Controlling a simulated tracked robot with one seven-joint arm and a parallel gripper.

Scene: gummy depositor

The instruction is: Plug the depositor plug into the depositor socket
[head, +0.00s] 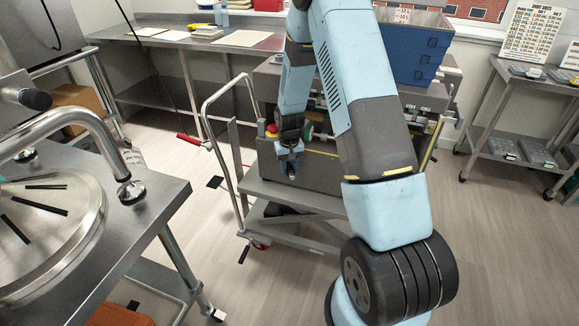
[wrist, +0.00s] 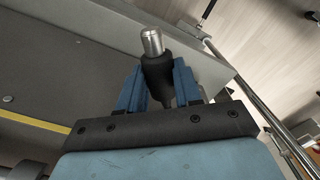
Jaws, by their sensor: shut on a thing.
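My gripper (head: 289,160) hangs low in front of the grey depositor body (head: 325,172), above the lift cart. In the wrist view its blue fingers (wrist: 160,85) are shut on the depositor plug (wrist: 155,66). The plug has a black body and a round silver metal end that points away from the gripper. The metal end is free and appears in front of a grey edge. In the head view the plug is small and hard to make out at the fingertips. I cannot make out the depositor socket in either view.
The depositor stands on a lift cart (head: 300,203) with a tall push handle at its left. A red button (head: 271,130) sits near my gripper. A steel table with a round lid (head: 50,235) fills the left.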

